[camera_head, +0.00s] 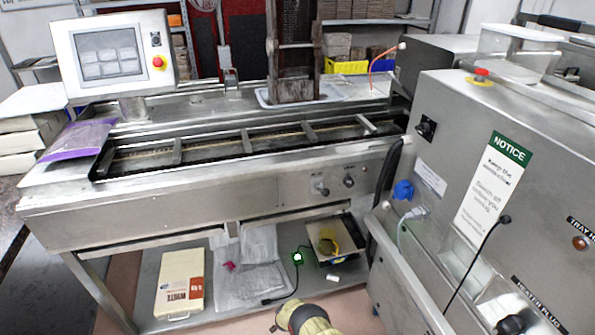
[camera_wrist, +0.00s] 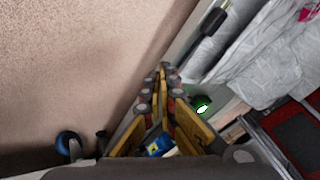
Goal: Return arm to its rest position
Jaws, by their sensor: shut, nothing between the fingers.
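My gripper (camera_wrist: 162,72) is shut, with its yellow-sided fingers meeting at the tips and nothing held between them. In the wrist view it is over the pinkish floor (camera_wrist: 90,60), close to the edge of the machine's lower shelf. In the head view, a yellow and black part of my arm (camera_head: 308,319) shows at the bottom middle, low in front of the shelf. The rest of the arm is out of the picture there.
The lower shelf (camera_head: 215,308) holds a white box (camera_head: 180,284), plastic bags (camera_head: 262,268), a small green-lit device (camera_head: 297,258) and an open tray (camera_head: 352,238). The steel conveyor machine (camera_head: 200,201) stands above it. A steel cabinet (camera_head: 462,115) stands close on the right.

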